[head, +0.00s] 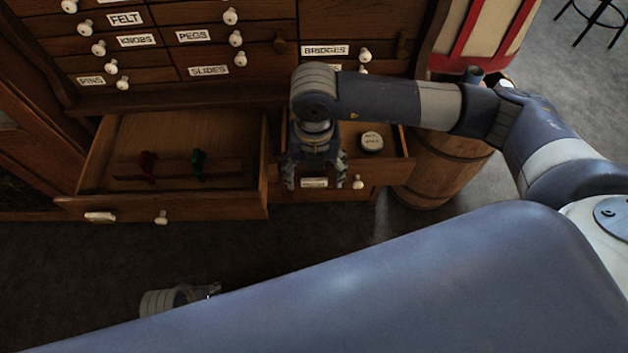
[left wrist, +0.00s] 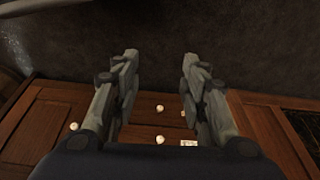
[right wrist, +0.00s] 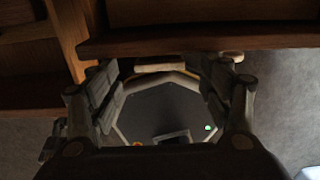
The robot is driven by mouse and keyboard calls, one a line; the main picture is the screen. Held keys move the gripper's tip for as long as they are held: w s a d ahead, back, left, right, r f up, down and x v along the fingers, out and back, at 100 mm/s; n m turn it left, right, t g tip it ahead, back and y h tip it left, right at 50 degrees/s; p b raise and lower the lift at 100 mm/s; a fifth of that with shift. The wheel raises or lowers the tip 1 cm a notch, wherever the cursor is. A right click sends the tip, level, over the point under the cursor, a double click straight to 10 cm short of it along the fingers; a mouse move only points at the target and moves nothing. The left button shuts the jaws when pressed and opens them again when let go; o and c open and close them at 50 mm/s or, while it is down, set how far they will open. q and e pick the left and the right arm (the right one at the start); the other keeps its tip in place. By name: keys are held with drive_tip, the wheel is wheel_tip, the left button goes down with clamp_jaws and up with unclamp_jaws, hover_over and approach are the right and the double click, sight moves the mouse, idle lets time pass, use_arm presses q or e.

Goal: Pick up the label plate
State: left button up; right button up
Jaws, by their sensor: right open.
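A pale label plate (head: 314,182) is on the front of the small open right drawer, left of its round knob (head: 357,182). In the right wrist view the pale plate (right wrist: 160,67) shows at the drawer's edge, between the fingertips. My right gripper (head: 316,184) points down at that drawer front, its fingers apart on either side of the plate; I cannot tell whether they touch it. My left gripper (head: 208,292) is low, partly hidden behind my own body. In the left wrist view its fingers (left wrist: 160,60) are apart with nothing between them.
The wide open left drawer (head: 230,202) holds a red item (head: 147,164) and a green item (head: 198,160). A round tin (head: 371,142) sits in the right drawer. A wooden barrel (head: 440,170) stands at the right. Closed labelled drawers are above.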

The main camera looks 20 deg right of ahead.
sight(314, 183)
drive_tip(key=shift+f, duration=1.35)
drive_tip(key=c, duration=1)
use_arm(q)
drive_tip(key=shift+r, duration=0.75)
use_arm(e)
drive_tip(key=shift+r, duration=0.1)
